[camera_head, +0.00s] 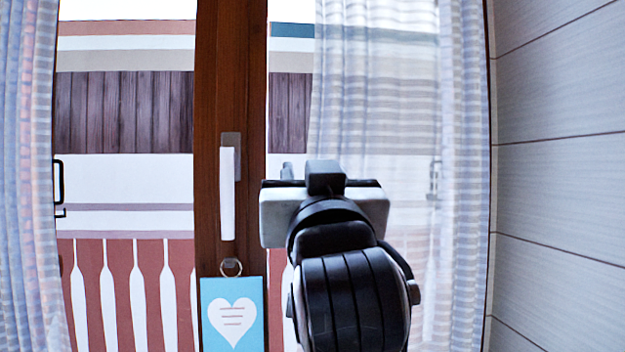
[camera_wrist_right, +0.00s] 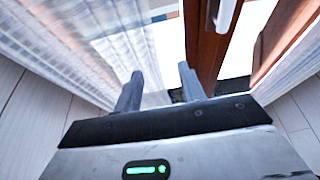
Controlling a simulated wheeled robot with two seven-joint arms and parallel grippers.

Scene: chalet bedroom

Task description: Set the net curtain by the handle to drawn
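A sheer striped net curtain (camera_head: 375,110) hangs over the right part of the right pane, its left edge a little right of the wooden post. Another net curtain (camera_head: 22,190) is bunched at the far left. A white handle (camera_head: 228,192) is on the brown post (camera_head: 230,60). My right gripper (camera_head: 303,170) is in front of the right pane, near that curtain's inner edge. In the wrist view its fingers (camera_wrist_right: 160,88) are apart, with the net curtain (camera_wrist_right: 85,50) beside and behind the left finger. I cannot tell whether they touch. My left gripper is not in view.
A blue card with a white heart (camera_head: 232,315) hangs from a ring on the post. A black handle (camera_head: 59,182) is at the left frame. A panelled wall (camera_head: 560,180) stands close on the right. The left pane is mostly uncovered.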

